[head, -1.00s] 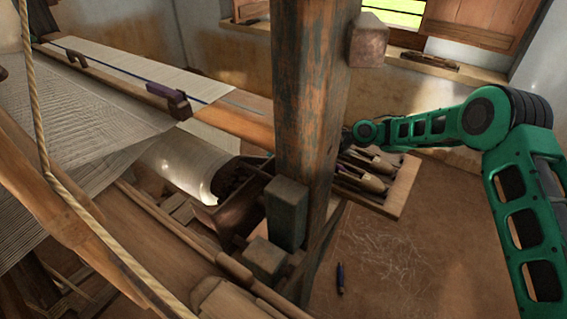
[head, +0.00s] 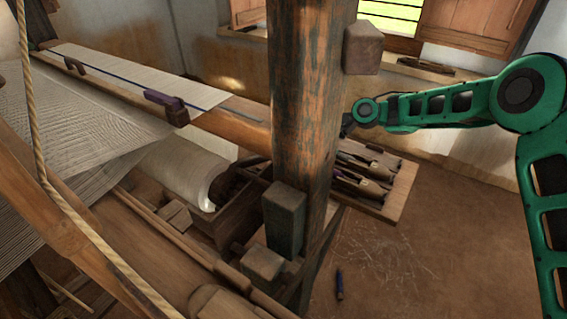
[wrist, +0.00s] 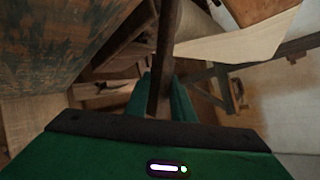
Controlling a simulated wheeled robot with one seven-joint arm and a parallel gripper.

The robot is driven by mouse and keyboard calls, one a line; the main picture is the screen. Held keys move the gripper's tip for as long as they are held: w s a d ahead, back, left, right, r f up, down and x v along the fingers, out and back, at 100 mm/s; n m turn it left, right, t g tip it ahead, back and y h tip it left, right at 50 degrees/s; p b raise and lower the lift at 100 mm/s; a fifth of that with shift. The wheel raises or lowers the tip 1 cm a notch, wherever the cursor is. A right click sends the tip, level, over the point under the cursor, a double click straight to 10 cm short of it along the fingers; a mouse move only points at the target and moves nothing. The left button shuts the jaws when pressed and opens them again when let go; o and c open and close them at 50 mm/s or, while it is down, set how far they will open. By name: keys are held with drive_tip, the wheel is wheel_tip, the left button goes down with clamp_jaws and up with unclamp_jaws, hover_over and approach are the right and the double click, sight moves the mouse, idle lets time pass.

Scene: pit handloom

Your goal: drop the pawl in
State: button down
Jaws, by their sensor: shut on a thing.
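In the wrist view my gripper (wrist: 160,92) is shut on a dark wooden bar, which appears to be the pawl (wrist: 167,45). The bar stands between the green fingers and runs up past the top edge of the picture. In the head view the thick post hides my gripper and the bar. The dark ratchet wheel (head: 230,188) shows partly at the near end of the cloth roll (head: 182,168), left of the post. I cannot tell whether the bar touches anything.
The worn wooden post (head: 305,110) stands between the head camera and my gripper. A wooden board (head: 396,205) carrying several shuttles lies right of it. The floor at right is open.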

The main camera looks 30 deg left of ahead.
drive_tip(key=shift+w+r+n+t, duration=0.15)
drive_tip(key=shift+r+t, duration=0.1)
drive_tip(key=shift+r, duration=0.3)
drive_tip(key=shift+w+r+n+t, duration=0.15)
drive_tip(key=shift+r+t, duration=0.1)
drive_tip(key=shift+r, duration=0.3)
drive_tip(key=c, duration=1.5)
unclamp_jaws()
drive_tip(key=shift+r, duration=0.1)
drive_tip(key=v, duration=1)
drive_tip(key=shift+w+d+r, duration=0.2)
drive_tip(key=shift+d, duration=0.05)
